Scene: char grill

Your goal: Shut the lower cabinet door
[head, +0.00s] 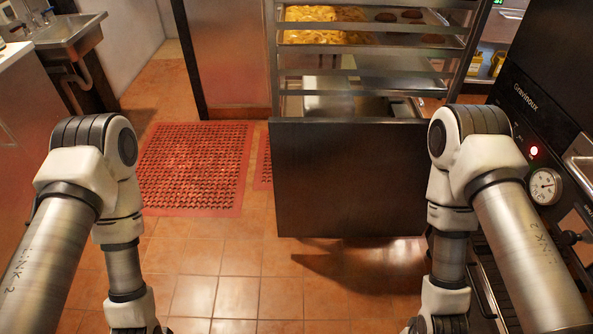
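A dark, flat, rectangular panel (350,185) stands upright in the middle of the head view. It looks like the lower cabinet door standing open, with its broad face toward me. Its bottom edge hangs above the tiles and a shadow lies under it. My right arm hides its right end, so I cannot see its hinge or how it joins the black appliance (535,70). My left and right arms reach down on either side of the panel. Both grippers are below the picture's lower edge.
A metal rack (370,60) with food trays stands behind the panel. A red perforated mat (193,165) lies on the floor to the left. A sink (65,32) is at the far left. A gauge (543,186) sits on the black appliance. The tiled floor (235,290) between my arms is clear.

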